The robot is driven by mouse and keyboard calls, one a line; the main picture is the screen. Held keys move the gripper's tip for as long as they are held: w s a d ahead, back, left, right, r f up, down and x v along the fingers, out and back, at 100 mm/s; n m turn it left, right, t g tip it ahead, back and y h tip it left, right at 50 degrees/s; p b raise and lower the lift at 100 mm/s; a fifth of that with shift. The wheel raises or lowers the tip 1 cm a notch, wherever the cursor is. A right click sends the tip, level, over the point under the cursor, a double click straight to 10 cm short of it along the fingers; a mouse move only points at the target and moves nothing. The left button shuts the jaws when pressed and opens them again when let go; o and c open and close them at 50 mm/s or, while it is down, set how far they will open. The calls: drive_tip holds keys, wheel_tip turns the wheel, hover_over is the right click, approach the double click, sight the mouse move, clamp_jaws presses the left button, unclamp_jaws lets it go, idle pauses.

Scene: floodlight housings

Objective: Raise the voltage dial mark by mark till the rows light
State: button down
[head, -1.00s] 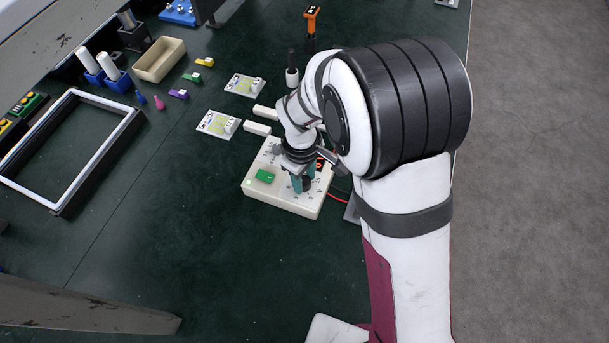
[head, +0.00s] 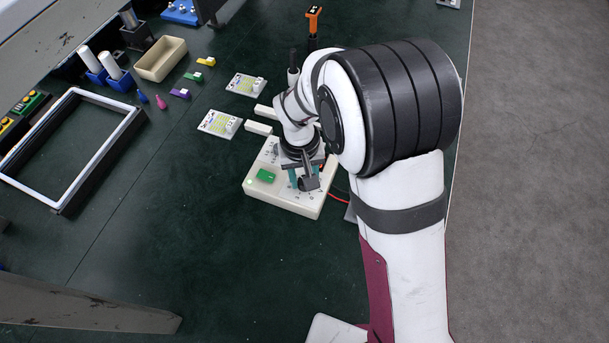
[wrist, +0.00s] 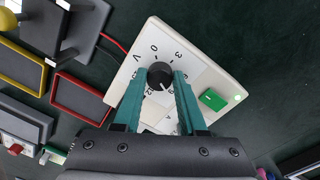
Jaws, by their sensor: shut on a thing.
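The cream supply box (head: 285,205) lies on the dark green table, with a lit-looking green rocker switch (head: 266,176) on its top. In the wrist view its black round voltage dial (wrist: 160,75) stands among printed marks, with 0, 3 and V legible. A pale line shows on the dial's lower side; I cannot tell which mark it meets. My gripper (wrist: 160,76) has its teal fingers closed on either side of the dial. In the head view my gripper (head: 305,180) hides the dial. Two white boards (head: 219,123) (head: 245,84) carry yellowish patches; whether any rows glow is unclear.
A red wire (wrist: 112,42) runs from the box. Red-edged (wrist: 80,95) and yellow-edged (wrist: 22,65) dark panels lie beside it. A white-topped frame (head: 70,205), a beige bin (head: 160,59) and small coloured parts lie left. The table's front middle is clear.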

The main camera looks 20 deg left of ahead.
sight(301, 182)
drive_tip(key=shift+m, duration=0.3)
idle(0.4)
drive_tip(key=shift+c, duration=2.3)
unclamp_jaws()
drive_tip(key=shift+r, duration=0.1)
wheel_tip(301, 182, up, 16)
drive_tip(key=shift+s+a+f, duration=0.2)
drive_tip(key=shift+a, duration=0.15)
